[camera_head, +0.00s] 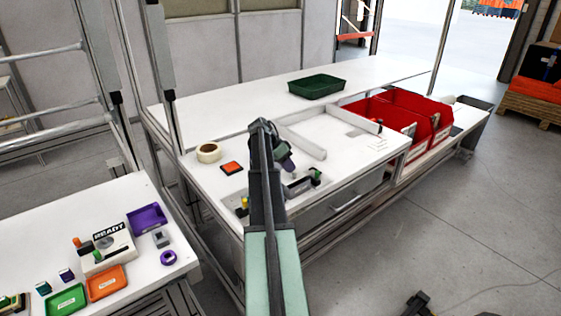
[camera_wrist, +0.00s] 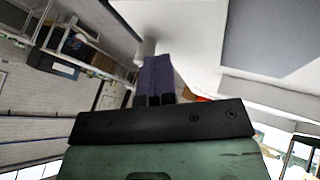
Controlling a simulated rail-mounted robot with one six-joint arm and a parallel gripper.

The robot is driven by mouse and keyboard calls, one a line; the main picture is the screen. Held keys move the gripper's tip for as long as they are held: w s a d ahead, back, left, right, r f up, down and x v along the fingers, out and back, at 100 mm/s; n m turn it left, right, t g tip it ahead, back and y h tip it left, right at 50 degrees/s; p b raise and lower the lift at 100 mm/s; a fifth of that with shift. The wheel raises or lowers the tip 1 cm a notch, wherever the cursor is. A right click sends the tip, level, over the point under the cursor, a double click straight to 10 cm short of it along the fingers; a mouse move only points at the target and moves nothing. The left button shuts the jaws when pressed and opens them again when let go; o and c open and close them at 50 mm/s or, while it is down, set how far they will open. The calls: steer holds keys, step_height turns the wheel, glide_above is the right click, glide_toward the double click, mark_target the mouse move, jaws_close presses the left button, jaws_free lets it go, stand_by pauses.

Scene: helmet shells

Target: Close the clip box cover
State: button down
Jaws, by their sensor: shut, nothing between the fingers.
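My gripper (camera_head: 287,163) hangs at the end of my arm above the white workbench (camera_head: 376,154). In the wrist view, its purple fingers (camera_wrist: 155,72) are together with nothing between them, and a pale surface lies beyond them. A small grey fixture (camera_head: 299,186) with dark ends and a green-and-orange knob stands on the front of the bench, just below and right of the gripper. I cannot tell for sure which thing is the clip box, or how its cover stands. My arm hides part of the bench front.
Red bins (camera_head: 434,104) stand at the bench's right. A dark green tray (camera_head: 317,86) is behind. A tape roll (camera_head: 208,152) and an orange-topped block (camera_head: 231,168) lie left of my arm. The left table holds a purple tray (camera_head: 147,218), a green tray (camera_head: 66,300) and an orange tray (camera_head: 106,283).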

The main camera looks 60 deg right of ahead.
steer(key=shift+s+a, duration=0.3)
steer(key=shift+s, duration=0.35)
steer(key=shift+s+a, duration=0.25)
steer(key=shift+s, duration=0.35)
steer(key=w, duration=0.1)
steer(key=w+d, duration=0.1)
steer(key=w, duration=0.2)
steer(key=shift+d, duration=0.4)
steer(key=p+v, duration=0.8)
steer(key=v, duration=0.2)
